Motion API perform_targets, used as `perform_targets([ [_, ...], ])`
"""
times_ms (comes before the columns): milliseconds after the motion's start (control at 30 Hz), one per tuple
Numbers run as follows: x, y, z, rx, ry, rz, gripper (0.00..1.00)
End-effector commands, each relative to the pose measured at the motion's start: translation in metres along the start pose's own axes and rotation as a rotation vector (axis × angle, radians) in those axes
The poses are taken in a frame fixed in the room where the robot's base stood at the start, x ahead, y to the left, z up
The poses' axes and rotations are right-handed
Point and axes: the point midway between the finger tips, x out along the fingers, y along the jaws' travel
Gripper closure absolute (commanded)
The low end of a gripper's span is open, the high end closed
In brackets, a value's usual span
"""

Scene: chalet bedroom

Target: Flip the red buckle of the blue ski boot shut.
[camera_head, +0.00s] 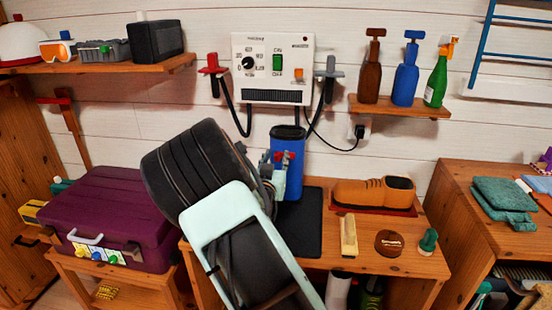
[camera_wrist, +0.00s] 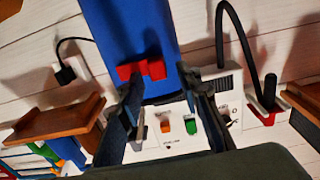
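The blue ski boot (camera_head: 294,178) stands upright on a black mat (camera_head: 312,224) on the wooden bench, below the wall panel. Its red buckle (camera_head: 285,156) is on the boot's upper part, facing my arm. My gripper (camera_head: 270,168) is close in front of the boot, partly hidden behind my arm. In the wrist view the boot (camera_wrist: 132,30) fills the upper middle and the red buckle (camera_wrist: 141,70) lies near the fingertips. My gripper (camera_wrist: 158,80) is open there, its fingers apart. I cannot tell whether the left finger touches the buckle.
A white wall panel (camera_head: 271,72) with a cable and holders is behind the boot. An orange shoe (camera_head: 372,193), a brush (camera_head: 348,236) and a round brown tin (camera_head: 389,243) are to the right on the bench. A purple suitcase (camera_head: 115,215) stands at the left. Bottles (camera_head: 406,75) sit on a shelf.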

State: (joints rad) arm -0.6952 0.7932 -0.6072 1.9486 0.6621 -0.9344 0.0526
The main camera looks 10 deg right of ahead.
Motion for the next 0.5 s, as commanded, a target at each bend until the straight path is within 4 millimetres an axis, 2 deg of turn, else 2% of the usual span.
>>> perform_targets([
  [267,-0.008,-0.001,0.001,0.0,-0.001,-0.001,0.68],
  [367,-0.022,-0.001,0.0,0.002,-0.002,-0.001,0.68],
  [500,-0.05,-0.001,0.0,0.002,-0.002,-0.002,0.68],
])
